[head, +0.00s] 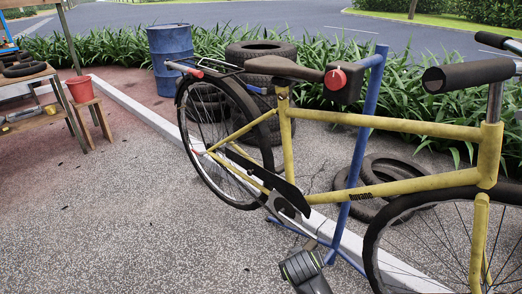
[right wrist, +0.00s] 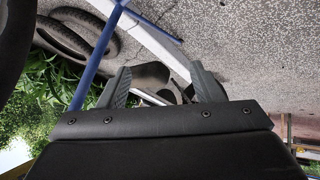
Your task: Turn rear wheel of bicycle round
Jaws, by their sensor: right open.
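A yellow bicycle (head: 400,127) stands upright at a blue stand (head: 366,120) in the head view. Its rear wheel (head: 203,175) is at the left, with a dark mudguard over it. My right gripper (right wrist: 160,82) is open in the right wrist view, which looks upside down. A dark shape shows beyond and between its fingers; I cannot tell which part it is.
Stacked tyres (head: 262,50) stand behind the bicycle, beside a blue barrel (head: 171,60). More tyres (head: 385,172) lie behind the frame. A red bucket (head: 80,89) stands on a stool at the left. A pale kerb (head: 140,108) runs diagonally. The left foreground is open.

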